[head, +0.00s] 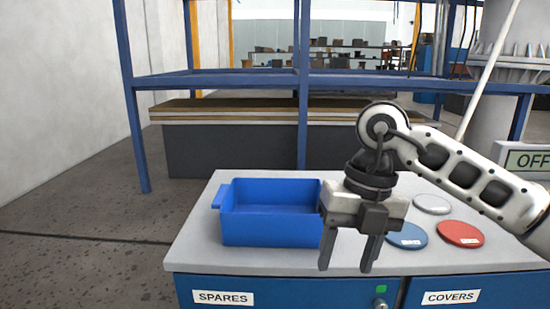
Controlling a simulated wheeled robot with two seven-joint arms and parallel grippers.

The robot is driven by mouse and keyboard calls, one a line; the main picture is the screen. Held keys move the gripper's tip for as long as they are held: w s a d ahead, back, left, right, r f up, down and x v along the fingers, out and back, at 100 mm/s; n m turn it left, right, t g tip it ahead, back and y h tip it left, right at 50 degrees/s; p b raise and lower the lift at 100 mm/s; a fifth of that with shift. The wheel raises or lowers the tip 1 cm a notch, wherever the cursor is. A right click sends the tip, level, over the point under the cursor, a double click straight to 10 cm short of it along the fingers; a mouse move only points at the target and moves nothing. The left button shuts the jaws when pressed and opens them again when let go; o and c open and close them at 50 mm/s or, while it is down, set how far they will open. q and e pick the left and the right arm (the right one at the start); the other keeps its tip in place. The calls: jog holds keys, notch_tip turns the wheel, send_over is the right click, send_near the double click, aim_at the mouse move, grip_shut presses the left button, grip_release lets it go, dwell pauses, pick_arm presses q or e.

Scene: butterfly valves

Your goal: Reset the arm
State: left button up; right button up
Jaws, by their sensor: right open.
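My right arm (465,175) comes in from the right edge of the head view. My right gripper (347,268) points down with its fingers apart and nothing between them. It hangs in front of the right end of the blue bin (265,232) and covers part of the worktop. My left gripper and left arm are not in view.
The blue bin stands on a grey worktop (195,255). Blue (408,236), red (460,233) and grey (432,204) discs lie to the right. Below are fronts labelled SPARES (223,297) and COVERS (451,297). A blue frame (220,80) stands behind.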

jog(key=s+a+g+y, duration=0.3)
jog(key=s+a+y, duration=0.2)
jog(key=a+y, duration=0.3)
jog(key=s+a+g+y, duration=0.3)
jog(key=s+a+y, duration=0.2)
jog(key=a+y, duration=0.25)
jog(key=w+d+m+t+y, duration=0.3)
jog(key=w+m+t+y, duration=0.25)
jog(key=m+t, duration=1.05)
jog(key=w+d+f+m+t+h, duration=0.3)
jog(key=d+f+m+t+h, duration=0.4)
jog(key=f+m+t+h, duration=0.3)
jog(key=s+d+f+m+g+h, duration=0.4)
jog(key=s+f, duration=0.2)
jog(key=f, duration=0.4)
jog(key=s+d+f+m+g+h, duration=0.4)
jog(key=s+d+f+h, duration=0.1)
jog(key=f, duration=0.6)
jog(key=shift+s+f+g+h, duration=0.25)
jog(key=shift+s+g+h, duration=0.05)
jog(key=shift+s, duration=0.6)
